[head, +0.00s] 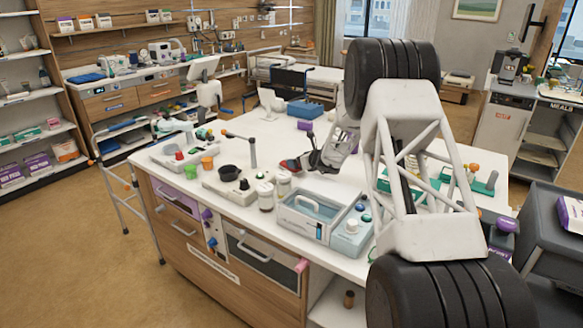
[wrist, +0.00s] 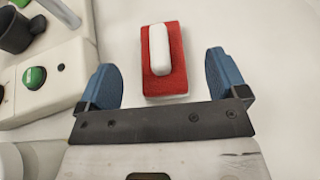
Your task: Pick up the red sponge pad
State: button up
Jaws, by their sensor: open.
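The red sponge pad (wrist: 177,84) lies flat on the white counter in the wrist view, with a white rounded block (wrist: 166,50) on its upper face. My gripper (wrist: 162,66) is open, its two blue fingers apart on the left and right of the pad. There is a gap between each finger and the pad, and nothing is held. In the head view, my gripper (head: 302,163) is low over the counter, and a small patch of red shows by its fingers; most of the pad is hidden there.
A device with a green button (wrist: 34,77) and dark cup stands left of the fingers. In the head view, jars (head: 265,195) and a grey-blue tray unit (head: 312,213) stand nearer the front edge. The white counter (head: 285,130) behind is fairly clear.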

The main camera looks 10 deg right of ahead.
jog(key=shift+a, duration=0.1)
dwell(0.3)
jog(key=shift+x, duration=2.6)
jog(key=shift+c, duration=0.4)
jog(key=c, duration=0.9)
jog(key=shift+r, duration=0.1)
notch_tip(320, 180, up, 10)
jog(key=shift+f, duration=0.15)
